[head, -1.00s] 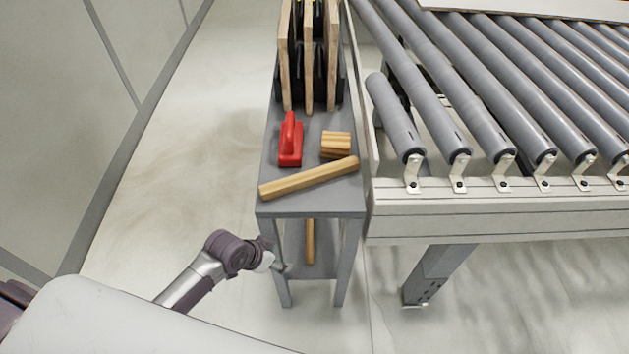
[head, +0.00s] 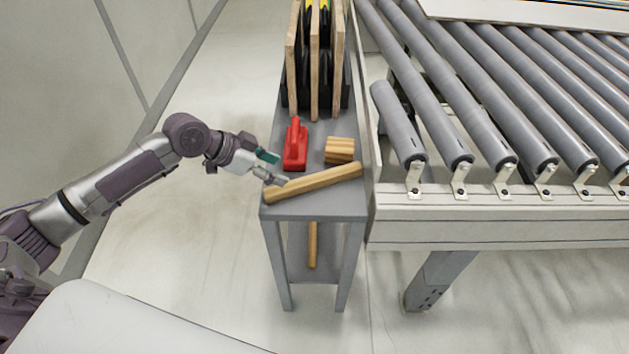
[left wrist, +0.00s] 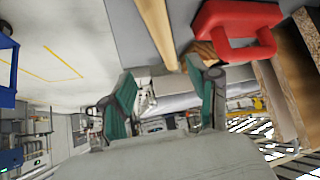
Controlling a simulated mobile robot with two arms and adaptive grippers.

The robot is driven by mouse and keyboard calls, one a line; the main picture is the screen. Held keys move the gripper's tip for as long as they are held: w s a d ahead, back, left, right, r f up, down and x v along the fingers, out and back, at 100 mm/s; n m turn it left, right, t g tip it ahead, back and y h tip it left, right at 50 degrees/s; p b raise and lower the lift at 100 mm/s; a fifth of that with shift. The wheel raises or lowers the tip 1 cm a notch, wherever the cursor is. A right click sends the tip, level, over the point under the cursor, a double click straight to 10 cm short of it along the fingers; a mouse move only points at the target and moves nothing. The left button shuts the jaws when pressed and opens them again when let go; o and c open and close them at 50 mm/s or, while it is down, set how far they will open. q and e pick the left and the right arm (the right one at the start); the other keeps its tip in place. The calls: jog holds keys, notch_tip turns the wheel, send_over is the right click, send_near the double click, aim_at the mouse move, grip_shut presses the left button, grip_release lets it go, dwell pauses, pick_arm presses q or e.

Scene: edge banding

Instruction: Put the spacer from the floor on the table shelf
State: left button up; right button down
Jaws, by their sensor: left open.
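A long wooden bar (head: 315,182) lies slantwise across the front of the grey table's top (head: 320,208). A second wooden bar (head: 312,245) lies lengthwise on the lower shelf (head: 297,262), partly hidden by the top. I cannot tell which bar is the spacer; no bar shows on the open floor. My left gripper (head: 273,169) is open at the table's left edge, close to the left end of the top bar. In the left wrist view its teal-padded fingers (left wrist: 165,95) are apart with nothing between them. A bar (left wrist: 157,30) shows beyond them. My right gripper is not in view.
A red push tool (head: 296,148) and a small wooden block stack (head: 339,150) stand behind the top bar. Upright boards in a rack (head: 315,70) fill the table's back. A roller conveyor (head: 480,205) stands close on the right. The floor (head: 185,240) to the left is clear.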

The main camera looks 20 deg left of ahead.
aim_at(314, 178)
pick_arm(q)
jog(key=shift+w+a+r, duration=0.1)
jog(key=shift+w+r, duration=0.05)
jog(key=shift+w, duration=0.2)
jog(key=x, duration=0.8)
jog(key=shift+r+p, duration=0.1)
jog(key=shift+p, duration=0.3)
jog(key=shift+w+d+f, duration=0.3)
jog(key=shift+w+d, duration=0.05)
jog(key=p+x, duration=0.1)
jog(key=x, duration=0.3)
jog(key=shift+w+d+f, duration=0.1)
jog(key=shift+w, duration=0.15)
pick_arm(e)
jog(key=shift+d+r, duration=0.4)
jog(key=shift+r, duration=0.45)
pick_arm(q)
grip_shut()
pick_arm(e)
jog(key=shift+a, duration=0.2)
